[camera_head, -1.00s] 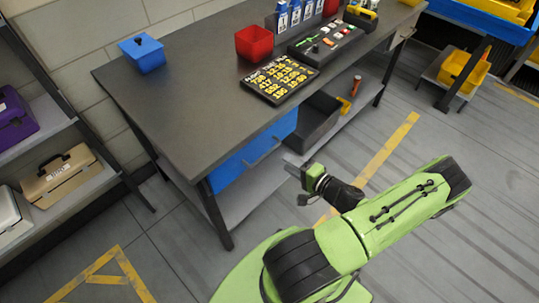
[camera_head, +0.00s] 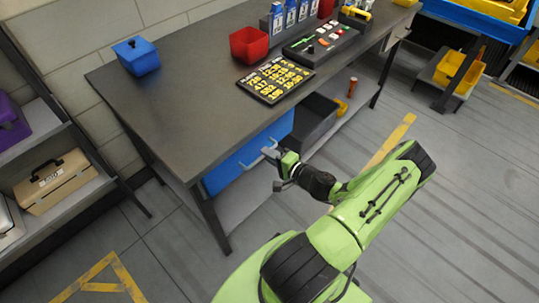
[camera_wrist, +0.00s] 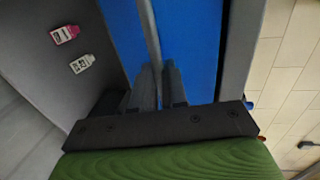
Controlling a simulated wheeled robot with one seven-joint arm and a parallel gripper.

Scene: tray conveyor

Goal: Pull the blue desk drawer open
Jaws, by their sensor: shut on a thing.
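The blue drawer (camera_head: 232,172) sits under the dark-topped desk (camera_head: 190,110), its front looking about level with the desk's edge. Its grey bar handle (camera_head: 252,163) runs along the front and is partly hidden by my gripper. My gripper (camera_head: 270,153) is at the handle's right part. In the wrist view, the blue drawer front (camera_wrist: 190,35) fills the upper middle. The handle (camera_wrist: 150,32) runs down between the two fingers of my gripper (camera_wrist: 159,70), which are shut on it.
A dark open bin (camera_head: 312,125) stands on the lower shelf right of the drawer. On the desk are a blue box (camera_head: 137,56), a red bin (camera_head: 249,45) and a number board (camera_head: 276,80). The floor in front is clear.

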